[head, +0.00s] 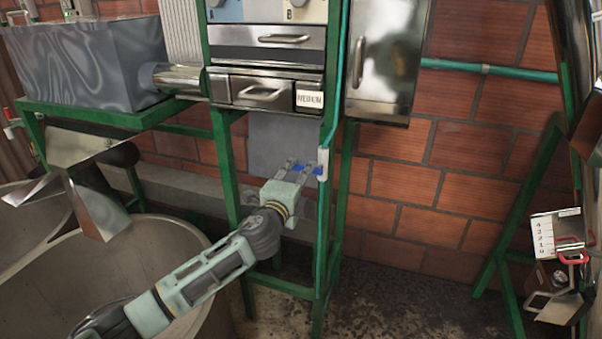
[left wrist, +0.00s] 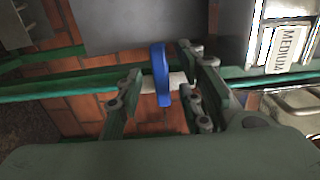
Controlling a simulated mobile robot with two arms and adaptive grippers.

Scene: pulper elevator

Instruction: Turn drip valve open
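The drip valve has a blue handle (head: 319,171) and a white body (head: 323,157), on a thin pipe along the green frame's front post. In the left wrist view the blue handle (left wrist: 161,75) lies crosswise to the white valve body (left wrist: 178,81). My left gripper (head: 304,165) is at the valve, with its fingers pointing toward it. In the left wrist view the fingers of my left gripper (left wrist: 160,88) are apart, with the handle between them and visible gaps on both sides. My right gripper is not in view.
A metal drawer labelled MEDIUM (head: 265,91) sits above the valve in the green frame (head: 225,165). A metal cabinet (head: 386,60) hangs to the right. Large round tubs (head: 165,235) stand at the lower left. The brick wall (head: 430,200) is behind.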

